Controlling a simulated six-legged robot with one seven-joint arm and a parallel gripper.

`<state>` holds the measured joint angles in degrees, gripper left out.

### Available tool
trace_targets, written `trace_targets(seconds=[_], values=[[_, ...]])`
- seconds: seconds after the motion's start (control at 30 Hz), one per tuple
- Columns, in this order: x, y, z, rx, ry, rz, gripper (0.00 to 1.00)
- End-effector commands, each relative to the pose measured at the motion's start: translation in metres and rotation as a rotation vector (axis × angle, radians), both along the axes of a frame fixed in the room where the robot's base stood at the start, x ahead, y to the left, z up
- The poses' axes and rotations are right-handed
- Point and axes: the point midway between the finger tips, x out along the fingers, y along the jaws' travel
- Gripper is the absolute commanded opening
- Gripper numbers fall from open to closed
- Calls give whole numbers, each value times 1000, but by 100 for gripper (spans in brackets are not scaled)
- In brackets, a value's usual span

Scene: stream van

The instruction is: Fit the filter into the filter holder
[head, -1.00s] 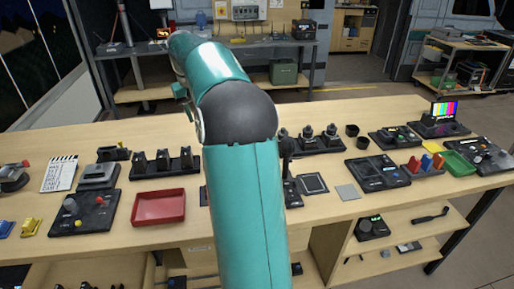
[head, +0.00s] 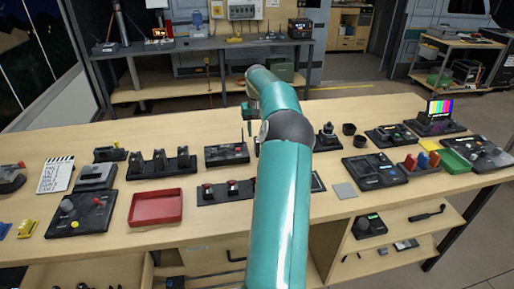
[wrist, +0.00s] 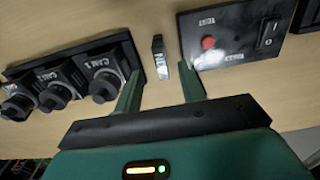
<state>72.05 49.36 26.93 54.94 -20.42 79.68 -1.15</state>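A flat grey square (head: 345,190), which looks like the filter, lies on the bench right of my arm in the head view. Just left of it, the edge of a dark flat frame (head: 318,183) shows; it may be the filter holder, and my arm hides most of it. Neither is recognisable in the wrist view. A small dark labelled piece (wrist: 158,46) stands just beyond the fingertips.
In the wrist view, a black block with several knobs (wrist: 75,80) is at left and a black panel with a red button (wrist: 235,40) at right. In the head view, a red tray (head: 155,207) and a green tray (head: 458,161) sit on the bench. Bare wood separates the devices.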

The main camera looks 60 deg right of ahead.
Motion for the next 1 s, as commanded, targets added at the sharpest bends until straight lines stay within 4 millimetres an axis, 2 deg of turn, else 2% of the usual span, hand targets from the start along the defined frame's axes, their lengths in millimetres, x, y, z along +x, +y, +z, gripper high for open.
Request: trace_targets(seconds=[0.1,0.37,0.6,0.87,1.0], values=[[-1,0,-18,2,1,0,40],[1,-1,-37,2,1,0,40],[2,-2,-73,2,1,1,40],[2,-2,-78,-1,0,0,40],[2,-2,-78,-1,1,0,16]])
